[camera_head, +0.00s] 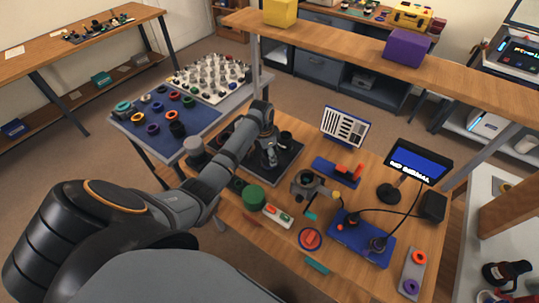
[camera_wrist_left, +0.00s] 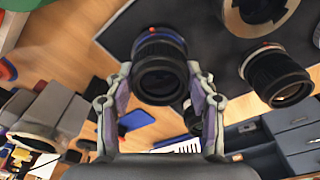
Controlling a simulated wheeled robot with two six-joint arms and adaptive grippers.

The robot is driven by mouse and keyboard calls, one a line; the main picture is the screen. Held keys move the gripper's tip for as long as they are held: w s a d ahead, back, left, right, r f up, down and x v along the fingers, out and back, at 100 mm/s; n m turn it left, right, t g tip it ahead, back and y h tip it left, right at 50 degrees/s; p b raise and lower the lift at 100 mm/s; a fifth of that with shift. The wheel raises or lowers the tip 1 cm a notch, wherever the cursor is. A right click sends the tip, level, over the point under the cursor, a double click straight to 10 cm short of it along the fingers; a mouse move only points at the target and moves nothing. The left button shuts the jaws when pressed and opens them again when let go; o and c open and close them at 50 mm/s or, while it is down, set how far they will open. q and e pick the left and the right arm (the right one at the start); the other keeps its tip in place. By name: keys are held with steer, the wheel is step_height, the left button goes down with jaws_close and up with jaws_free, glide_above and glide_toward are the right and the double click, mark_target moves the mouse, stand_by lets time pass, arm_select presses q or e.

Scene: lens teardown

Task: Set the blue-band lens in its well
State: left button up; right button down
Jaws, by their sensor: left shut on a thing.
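My left gripper (camera_head: 268,152) is over the dark tray (camera_head: 292,172) on the wooden bench in the head view. In the left wrist view its two fingers (camera_wrist_left: 160,74) are shut on the blue-band lens (camera_wrist_left: 163,48), a black barrel with a blue ring and a small red dot. The lens appears beside or over the dark tray (camera_wrist_left: 205,28); I cannot tell whether it touches it. A black lens with a red dot (camera_wrist_left: 277,76) and a round opening with a pale rim (camera_wrist_left: 232,14) show to its right. The target well cannot be made out. My right gripper is not in view.
A green round piece (camera_head: 254,196), a grey clamp-like fixture (camera_head: 305,184) and a blue box with cables (camera_head: 360,238) crowd the bench. A small screen (camera_head: 420,160) stands at right. A blue mat (camera_head: 160,134) with several rings lies at left.

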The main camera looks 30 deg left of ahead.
mark_target(266, 154)
arm_select(q)
steer(key=shift+f+b, duration=0.3)
steer(key=shift+f, duration=0.35)
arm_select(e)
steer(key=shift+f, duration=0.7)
arm_select(q)
steer(key=shift+r, duration=0.15)
steer(key=shift+f, duration=0.6)
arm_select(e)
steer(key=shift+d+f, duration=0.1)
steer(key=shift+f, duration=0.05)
arm_select(q)
steer(key=o, duration=1.4)
steer(key=shift+o, duration=0.2)
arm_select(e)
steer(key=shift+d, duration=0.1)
arm_select(q)
steer(key=r, duration=0.8)
steer(key=s+a+r, duration=0.1)
steer(key=r, duration=0.3)
steer(key=shift+s, duration=0.1)
steer(key=shift+f, duration=0.1)
